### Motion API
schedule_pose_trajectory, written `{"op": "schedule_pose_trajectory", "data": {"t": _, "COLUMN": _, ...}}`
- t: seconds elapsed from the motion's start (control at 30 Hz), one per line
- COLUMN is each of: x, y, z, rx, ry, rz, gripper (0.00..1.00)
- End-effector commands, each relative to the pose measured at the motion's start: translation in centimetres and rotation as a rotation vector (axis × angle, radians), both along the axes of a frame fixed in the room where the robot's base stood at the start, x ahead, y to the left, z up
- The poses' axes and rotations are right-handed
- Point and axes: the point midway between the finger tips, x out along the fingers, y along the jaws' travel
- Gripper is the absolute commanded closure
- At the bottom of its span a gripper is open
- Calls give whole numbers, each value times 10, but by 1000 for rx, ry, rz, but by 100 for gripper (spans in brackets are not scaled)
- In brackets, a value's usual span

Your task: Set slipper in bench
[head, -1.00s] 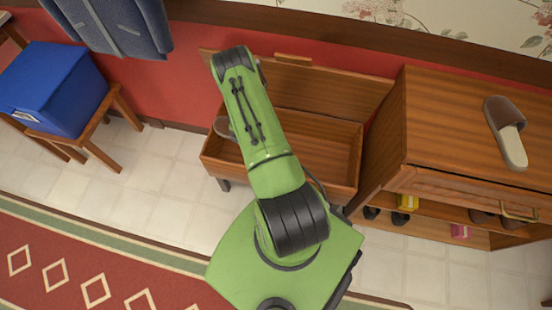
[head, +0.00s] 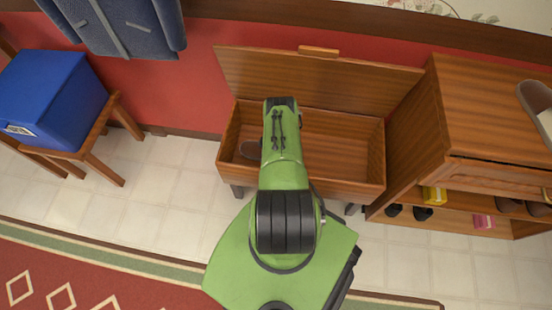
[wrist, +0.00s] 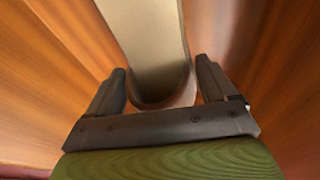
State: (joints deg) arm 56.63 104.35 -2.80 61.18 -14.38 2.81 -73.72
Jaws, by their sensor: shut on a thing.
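The bench (head: 350,184) is a wooden box with its lid (head: 320,78) raised against the red wall. My gripper (wrist: 161,72) is shut on a slipper (wrist: 152,35), whose pale sole stretches away between the two dark fingers. In the head view my arm hides the gripper, and a dark end of the slipper (head: 250,150) shows left of the arm, within the bench's outline. Wood fills both sides of the wrist view. Whether the slipper touches the bench floor I cannot tell. A second slipper (head: 537,105), brown and pale, lies on the cabinet top at right.
The wooden cabinet (head: 480,95) stands close right of the bench, with shoes and small yellow (head: 434,195) and pink boxes on its lower shelf. A blue box (head: 50,95) sits on a wooden stool at left. The right part of the bench interior looks empty.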

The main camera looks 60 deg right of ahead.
Motion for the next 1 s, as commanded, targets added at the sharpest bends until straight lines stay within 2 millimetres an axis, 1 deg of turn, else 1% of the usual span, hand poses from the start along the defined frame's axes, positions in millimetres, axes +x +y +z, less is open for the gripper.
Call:
{"op": "schedule_pose_trajectory", "data": {"t": 0.03, "x": 1, "y": 0, "z": -11, "rx": -1, "ry": -3, "rz": 0, "gripper": 54}}
{"op": "schedule_pose_trajectory", "data": {"t": 0.07, "x": 1, "y": -1, "z": -15, "rx": -2, "ry": -3, "rz": 1, "gripper": 54}}
{"op": "schedule_pose_trajectory", "data": {"t": 0.2, "x": 1, "y": 0, "z": -43, "rx": -1, "ry": -2, "rz": -1, "gripper": 54}}
{"op": "schedule_pose_trajectory", "data": {"t": 0.23, "x": 1, "y": -1, "z": -46, "rx": -1, "ry": -3, "rz": -1, "gripper": 54}}
{"op": "schedule_pose_trajectory", "data": {"t": 0.3, "x": 1, "y": 0, "z": -49, "rx": 0, "ry": -1, "rz": -1, "gripper": 54}}
{"op": "schedule_pose_trajectory", "data": {"t": 0.5, "x": 1, "y": -1, "z": -47, "rx": -1, "ry": -2, "rz": 0, "gripper": 54}}
{"op": "schedule_pose_trajectory", "data": {"t": 0.6, "x": 1, "y": -1, "z": -49, "rx": -2, "ry": -2, "rz": 1, "gripper": 54}}
{"op": "schedule_pose_trajectory", "data": {"t": 0.63, "x": 1, "y": -1, "z": -49, "rx": -2, "ry": -2, "rz": 1, "gripper": 12}}
{"op": "schedule_pose_trajectory", "data": {"t": 0.7, "x": 1, "y": -1, "z": -49, "rx": -1, "ry": -2, "rz": 0, "gripper": 1}}
{"op": "schedule_pose_trajectory", "data": {"t": 0.73, "x": 1, "y": -1, "z": -49, "rx": -1, "ry": -2, "rz": 0, "gripper": 0}}
{"op": "schedule_pose_trajectory", "data": {"t": 0.93, "x": 1, "y": -1, "z": -48, "rx": -2, "ry": -1, "rz": 0, "gripper": 0}}
{"op": "schedule_pose_trajectory", "data": {"t": 1.0, "x": 1, "y": -1, "z": -44, "rx": -1, "ry": 0, "rz": 0, "gripper": 0}}
